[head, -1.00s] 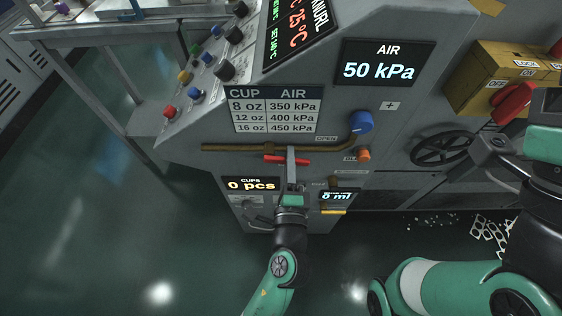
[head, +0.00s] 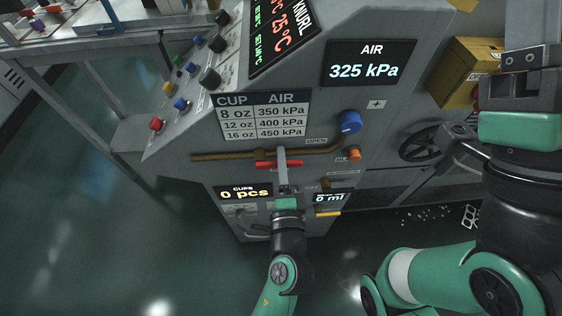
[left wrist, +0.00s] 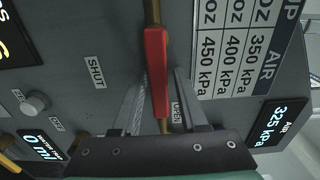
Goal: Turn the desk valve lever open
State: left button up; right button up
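The red valve lever (head: 270,165) lies along the brown pipe on the desk's grey front panel, below the pressure table. In the left wrist view the red lever (left wrist: 157,78) points toward the OPEN label (left wrist: 177,113), and the SHUT label (left wrist: 96,73) is off to its left. My left gripper (head: 281,158) is at the lever. Its two fingers (left wrist: 162,80) stand apart on either side of it, with a narrow gap on the right. The AIR display (head: 370,63) reads 325 kPa. My right gripper (head: 530,65) is at the right edge, its fingertips unclear.
A blue knob (head: 349,122) and an orange button (head: 354,155) are right of the lever. A handwheel (head: 425,141) and a yellow box (head: 470,75) stand farther right, close to my right arm. The floor in front at left is clear.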

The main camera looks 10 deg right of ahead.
pick_arm(q)
jog(key=shift+o, duration=0.6)
jog(key=shift+s, duration=0.3)
jog(key=s+a+p, duration=0.1)
jog(key=s+p, duration=0.2)
jog(key=s, duration=0.8)
jog(key=shift+p, duration=0.35)
